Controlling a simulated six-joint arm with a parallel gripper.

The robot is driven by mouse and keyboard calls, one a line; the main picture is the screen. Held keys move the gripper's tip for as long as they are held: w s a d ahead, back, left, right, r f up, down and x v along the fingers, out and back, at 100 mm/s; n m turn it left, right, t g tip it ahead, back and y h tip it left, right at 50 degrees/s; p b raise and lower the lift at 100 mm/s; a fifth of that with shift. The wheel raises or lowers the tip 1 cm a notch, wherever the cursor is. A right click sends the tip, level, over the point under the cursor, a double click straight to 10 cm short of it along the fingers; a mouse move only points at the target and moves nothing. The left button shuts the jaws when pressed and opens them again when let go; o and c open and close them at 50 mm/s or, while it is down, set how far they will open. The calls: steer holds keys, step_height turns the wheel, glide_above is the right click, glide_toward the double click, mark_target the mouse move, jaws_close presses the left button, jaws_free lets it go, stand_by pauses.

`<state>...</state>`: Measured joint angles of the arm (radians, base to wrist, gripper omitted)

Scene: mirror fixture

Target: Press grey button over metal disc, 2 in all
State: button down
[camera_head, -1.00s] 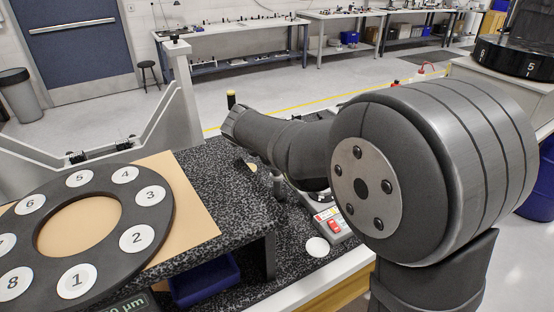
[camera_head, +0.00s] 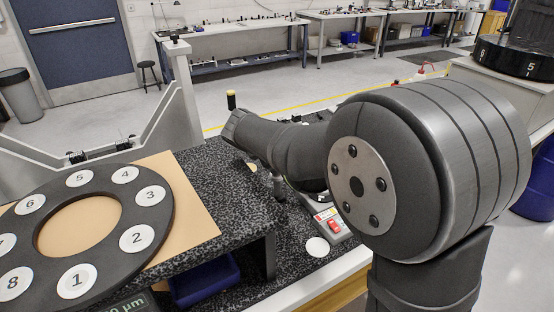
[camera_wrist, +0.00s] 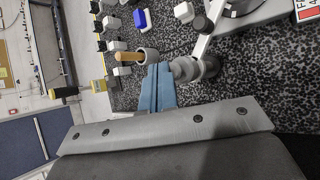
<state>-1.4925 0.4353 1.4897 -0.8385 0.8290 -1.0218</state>
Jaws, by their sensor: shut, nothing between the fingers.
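My gripper (camera_wrist: 160,70) is shut and empty in the wrist view, its blue-grey fingers together above the speckled black surface (camera_wrist: 255,72). Just right of the fingertips are grey round parts (camera_wrist: 186,69) at the lower end of a pale stand arm (camera_wrist: 204,38); I cannot tell which part is the button or the metal disc, or whether the fingers touch them. In the head view my arm hides the gripper. A small metal post (camera_head: 278,185) shows there below my forearm, partly hidden.
A grey cup with a wooden-handled tool (camera_wrist: 128,56) stands left of the fingertips. A box with a red switch (camera_head: 333,225) and a white disc (camera_head: 317,246) lie near the bench edge. A numbered dark ring (camera_head: 160,222) is at left. Several small blocks stand beyond the gripper.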

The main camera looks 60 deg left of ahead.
steer(key=shift+f, duration=0.55)
stand_by(0.5)
steer(key=shift+r, duration=1)
steer(key=shift+r, duration=2.5)
steer(key=shift+f, duration=0.1)
step_height(320, 180, up, 4)
